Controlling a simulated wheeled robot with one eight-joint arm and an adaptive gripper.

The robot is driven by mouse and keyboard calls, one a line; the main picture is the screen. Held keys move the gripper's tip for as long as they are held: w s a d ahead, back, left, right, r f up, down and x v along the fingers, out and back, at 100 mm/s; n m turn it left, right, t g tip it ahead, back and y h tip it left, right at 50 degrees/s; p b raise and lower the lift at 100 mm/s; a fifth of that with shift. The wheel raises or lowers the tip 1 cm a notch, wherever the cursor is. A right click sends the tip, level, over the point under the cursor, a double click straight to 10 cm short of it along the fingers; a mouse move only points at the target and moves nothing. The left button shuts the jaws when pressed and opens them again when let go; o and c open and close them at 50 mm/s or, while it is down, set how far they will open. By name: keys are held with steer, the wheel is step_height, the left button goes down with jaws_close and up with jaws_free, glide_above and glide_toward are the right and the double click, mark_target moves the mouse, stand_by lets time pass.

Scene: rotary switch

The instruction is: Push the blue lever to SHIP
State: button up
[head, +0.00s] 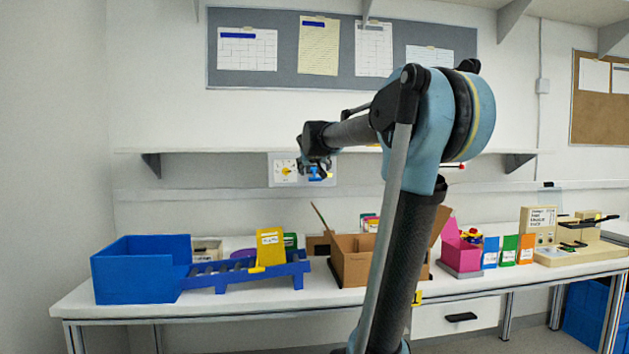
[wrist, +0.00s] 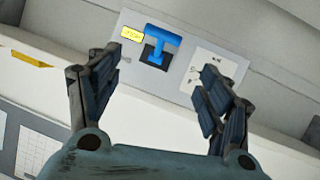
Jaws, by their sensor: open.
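The blue lever (wrist: 160,46) is a T-shaped handle in a dark slot on a pale wall panel (wrist: 140,72). A small yellow label (wrist: 131,33) sits beside it; its lettering is too small to read surely. In the head view the blue lever (head: 318,173) shows partly behind my gripper (head: 316,163), on the panel below the wall shelf. In the wrist view my gripper (wrist: 160,63) is open and empty, with one finger on each side of the lever's line. The fingers appear apart from the lever. I cannot make out a SHIP mark.
A white dial plate (wrist: 212,75) lies beside the lever; its yellow pointer (head: 286,171) shows in the head view. The wall shelf (head: 220,152) runs just above the panel. Below, the bench holds a blue bin (head: 140,272), a cardboard box (head: 350,262) and a pink box (head: 460,256).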

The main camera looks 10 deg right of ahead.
mark_target(315, 175)
steer(key=x, duration=1.3)
steer(key=shift+w+f, duration=0.1)
steer(key=shift+w, duration=0.1)
steer(key=c, duration=1.7)
jaws_close()
